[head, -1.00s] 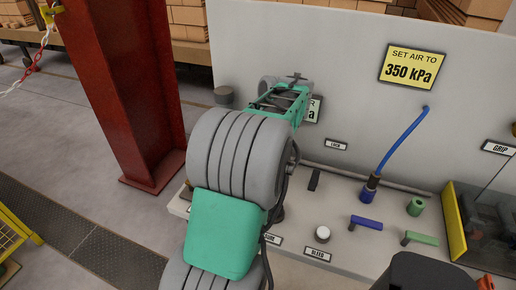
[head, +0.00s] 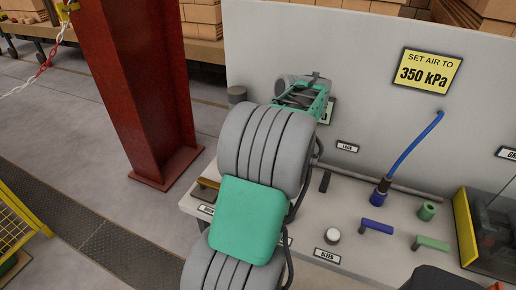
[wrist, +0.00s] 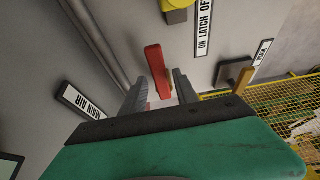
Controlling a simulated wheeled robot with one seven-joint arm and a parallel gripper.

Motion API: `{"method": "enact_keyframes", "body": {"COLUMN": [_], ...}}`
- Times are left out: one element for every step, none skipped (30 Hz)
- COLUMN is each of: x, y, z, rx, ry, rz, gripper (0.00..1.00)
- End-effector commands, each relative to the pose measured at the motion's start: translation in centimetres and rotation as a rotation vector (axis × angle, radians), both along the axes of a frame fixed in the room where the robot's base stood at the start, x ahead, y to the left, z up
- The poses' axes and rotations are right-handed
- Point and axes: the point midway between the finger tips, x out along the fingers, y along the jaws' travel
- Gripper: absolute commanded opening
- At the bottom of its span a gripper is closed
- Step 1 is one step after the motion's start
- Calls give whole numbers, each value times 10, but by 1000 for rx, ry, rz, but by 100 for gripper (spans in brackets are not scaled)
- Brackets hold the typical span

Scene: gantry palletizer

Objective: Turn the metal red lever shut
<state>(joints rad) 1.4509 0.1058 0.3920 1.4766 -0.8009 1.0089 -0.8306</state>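The red lever (wrist: 157,70) shows in the wrist view, standing out from the grey panel near the "MAIN AIR" label (wrist: 84,108). My gripper (wrist: 160,88) is open. Its two dark fingers lie on either side of the lever's lower part, with a visible gap on the left. The right finger is very close to the lever; I cannot tell if it touches. In the head view my arm hides the lever and the fingers.
The head view shows a blue hose (head: 412,147), a blue handle (head: 376,227), a green handle (head: 432,243) and a white knob (head: 332,236) on the bench. A dark red column (head: 140,90) stands left. The wrist view shows a yellow mesh fence (wrist: 270,100) at right.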

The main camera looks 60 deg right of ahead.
Motion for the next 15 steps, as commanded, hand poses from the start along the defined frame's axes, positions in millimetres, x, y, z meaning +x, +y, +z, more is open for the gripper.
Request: {"method": "enact_keyframes", "body": {"x": [0, 0, 0, 0, 0, 0, 0, 0, -1, -1, -2, -4, -6, -9, -13], "y": [0, 0, 0, 0, 0, 0, 0, 0, 0, -1, -1, -1, -2, -2, -2], "z": [0, 0, 0, 0, 0, 0, 0, 0, 1, 3, 6, 11, 16, 22, 30], "rx": [0, 0, 0, 0, 0, 0, 0, 0, -1, -1, 0, -1, -2, -2, -3], "ry": [0, 0, 0, 0, 0, 0, 0, 0, 0, 0, -1, -1, -1, -1, 0], "rz": [-1, -1, -1, -1, -1, -1, -1, -1, -1, -1, -1, -3, -2, -2, -2], "gripper": [41, 42, 42, 42, 42, 42, 42, 42, 42, 42, 42, 42, 42, 42, 42]}}
